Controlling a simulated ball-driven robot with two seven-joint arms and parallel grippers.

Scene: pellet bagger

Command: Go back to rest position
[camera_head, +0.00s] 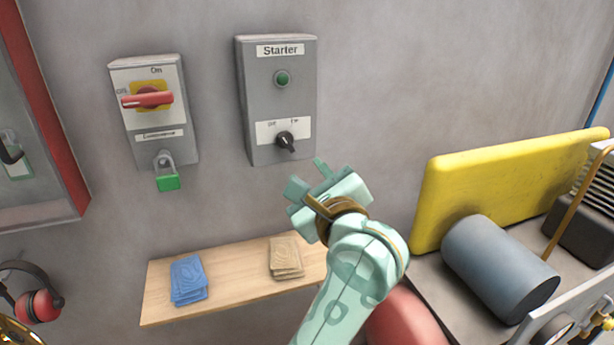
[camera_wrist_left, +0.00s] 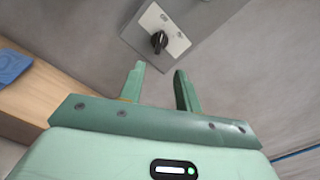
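My left gripper (camera_head: 305,175) is in front of the wall, just below and to the right of the grey starter box (camera_head: 258,100). Its two fingers stand apart with nothing between them, which also shows in the left wrist view (camera_wrist_left: 159,72). The starter box has a green button (camera_head: 282,78) and a black rotary knob (camera_head: 286,142). In the left wrist view the knob (camera_wrist_left: 159,42) lies beyond the fingertips, with a visible gap. My right gripper is in neither view.
A wooden shelf (camera_head: 225,286) below holds blue packets (camera_head: 188,279) and beige packets (camera_head: 286,258). A switch box with a red handle (camera_head: 147,100) and green padlock (camera_head: 167,181) hangs left. At right are a yellow panel (camera_head: 500,185) and grey cylinder (camera_head: 497,268).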

